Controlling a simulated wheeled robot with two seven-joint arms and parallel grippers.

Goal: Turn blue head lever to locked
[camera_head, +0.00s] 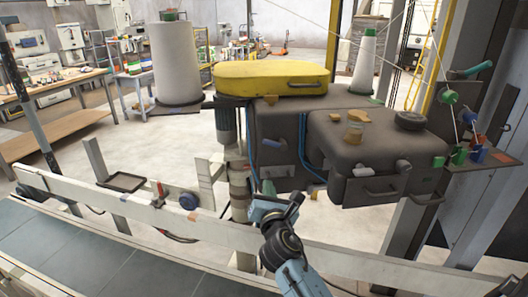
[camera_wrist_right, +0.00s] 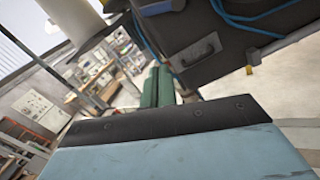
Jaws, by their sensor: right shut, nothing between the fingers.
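A small blue piece (camera_head: 272,143) sits on the left face of the dark grey machine head (camera_head: 370,140) in the head view. It may be the blue head lever, but it is too small to tell its shape or position. My right gripper (camera_head: 292,205) is below and in front of the machine, apart from the blue piece. It is shut with nothing in it. In the right wrist view, the blue and black gripper body fills the bottom, with the machine's dark side (camera_wrist_right: 205,50) beyond. My left gripper is not in view.
A pale rail (camera_head: 130,212) crosses in front of the machine, with a grey conveyor (camera_head: 70,245) before it. A motor (camera_head: 227,120) hangs under a yellow cover (camera_head: 270,78). Blue hoses (camera_head: 303,150) run down the machine. A small rack with thread cones (camera_head: 480,155) stands right.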

